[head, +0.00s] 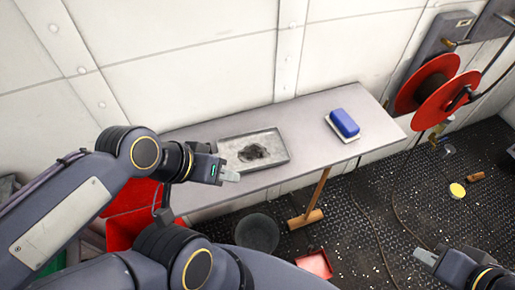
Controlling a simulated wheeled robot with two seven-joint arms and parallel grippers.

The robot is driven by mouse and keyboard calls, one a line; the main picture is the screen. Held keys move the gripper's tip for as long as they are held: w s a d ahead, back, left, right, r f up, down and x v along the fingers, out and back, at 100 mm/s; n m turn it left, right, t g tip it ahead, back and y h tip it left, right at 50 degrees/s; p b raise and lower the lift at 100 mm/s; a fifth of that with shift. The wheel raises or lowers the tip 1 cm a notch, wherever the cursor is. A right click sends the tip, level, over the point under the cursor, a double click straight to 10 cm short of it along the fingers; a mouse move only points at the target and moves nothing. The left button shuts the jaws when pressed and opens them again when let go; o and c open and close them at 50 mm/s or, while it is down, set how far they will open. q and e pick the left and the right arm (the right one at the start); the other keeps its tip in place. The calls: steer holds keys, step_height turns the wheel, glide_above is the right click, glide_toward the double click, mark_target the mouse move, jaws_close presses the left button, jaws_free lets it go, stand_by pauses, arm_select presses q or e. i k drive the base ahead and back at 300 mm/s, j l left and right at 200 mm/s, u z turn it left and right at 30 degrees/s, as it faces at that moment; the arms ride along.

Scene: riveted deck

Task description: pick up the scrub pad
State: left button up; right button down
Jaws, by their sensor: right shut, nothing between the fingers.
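A blue block with rounded edges (344,122), which looks like the scrub pad, lies on a small white dish (332,133) on the right part of the grey table (375,101). My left gripper (231,175) is over the table's front left part, by the front left corner of a shallow tray, well left of the blue block. I cannot tell whether its fingers are apart. My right gripper (424,256) is at the lower right, in front of the table and away from the block. It is shut and empty.
A shallow grey tray (284,160) with a dark lump (254,152) is on the table. A red hose reel (430,88) stands right of it. Below are a dark bucket (257,233), a wooden mallet (306,218) and a red dustpan-like thing (315,263). The table between tray and dish is clear.

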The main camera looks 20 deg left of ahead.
mark_target(347, 129)
steer(key=k+l, duration=0.1)
steer(key=l, duration=0.6)
steer(key=i+l, duration=0.15)
steer(key=l, duration=0.15)
steer(key=i+l, duration=0.15)
steer(key=l, duration=0.15)
steer(key=i+l+u, duration=0.1)
steer(key=l, duration=0.25)
steer(key=i+l, duration=0.15)
steer(key=l, duration=0.15)
steer(key=i+l, duration=0.15)
steer(key=l, duration=0.2)
steer(key=j+u, duration=0.05)
